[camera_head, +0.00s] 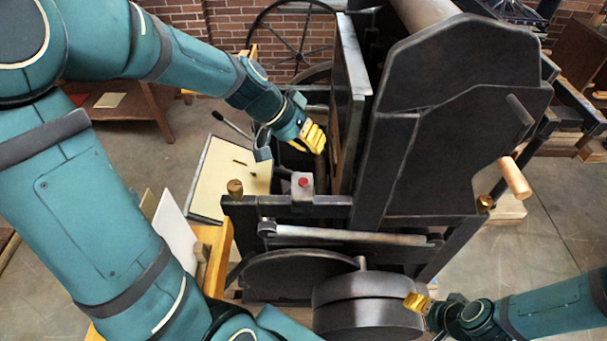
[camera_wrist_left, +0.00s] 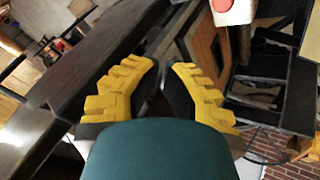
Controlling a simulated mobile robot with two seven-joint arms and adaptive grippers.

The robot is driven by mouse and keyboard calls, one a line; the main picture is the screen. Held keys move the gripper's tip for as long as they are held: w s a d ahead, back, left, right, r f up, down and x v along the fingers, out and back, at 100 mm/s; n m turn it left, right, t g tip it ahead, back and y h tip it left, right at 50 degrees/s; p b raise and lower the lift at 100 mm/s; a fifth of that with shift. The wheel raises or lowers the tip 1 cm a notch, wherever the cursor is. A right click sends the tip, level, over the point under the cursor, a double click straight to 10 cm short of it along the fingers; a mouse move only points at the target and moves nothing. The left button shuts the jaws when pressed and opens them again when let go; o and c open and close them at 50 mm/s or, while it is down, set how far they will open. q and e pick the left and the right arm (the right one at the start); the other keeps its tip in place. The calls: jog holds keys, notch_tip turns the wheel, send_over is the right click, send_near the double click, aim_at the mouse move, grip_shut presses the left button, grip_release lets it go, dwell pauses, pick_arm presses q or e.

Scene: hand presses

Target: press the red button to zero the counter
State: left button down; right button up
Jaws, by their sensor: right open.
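The red button (camera_head: 304,182) is on top of a small pale box (camera_head: 296,190) on the press's front frame. In the left wrist view the red button (camera_wrist_left: 222,4) shows at the top edge, cut off, on its pale box (camera_wrist_left: 238,14). My left gripper (camera_head: 316,138), with yellow ribbed fingers, is above and behind the button in the head view, apart from it. Its fingertips (camera_wrist_left: 161,70) are close together with nothing seen between them. My right gripper (camera_head: 414,301) is at the lower right, beside the round dark drum. I see no counter display.
The dark press (camera_head: 450,110) fills the middle, with a tall side plate just right of my left gripper. A round drum (camera_head: 367,305) is at its front. A wooden-handled crank (camera_head: 514,178) sticks out right. A pale board (camera_head: 225,175) lies left of the button.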

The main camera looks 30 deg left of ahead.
pick_arm(q)
jog(key=shift+s+d, duration=0.1)
pick_arm(e)
jog(key=shift+s, duration=0.1)
pick_arm(q)
jog(key=b, duration=0.3)
send_over(303, 182)
jog(key=d, duration=0.1)
jog(key=f, duration=0.7)
jog(key=shift+w+d+f, duration=0.2)
jog(key=shift+w, duration=0.2)
pick_arm(e)
notch_tip(303, 182, down, 3)
jog(key=shift+f, duration=0.1)
pick_arm(q)
jog(key=shift+f+b, duration=0.7)
jog(key=shift+b, duration=0.25)
pick_arm(e)
jog(key=shift+f, duration=1)
pick_arm(q)
jog(key=shift+f+b, duration=0.4)
jog(key=shift+b, duration=0.25)
pick_arm(e)
jog(key=shift+f, duration=0.65)
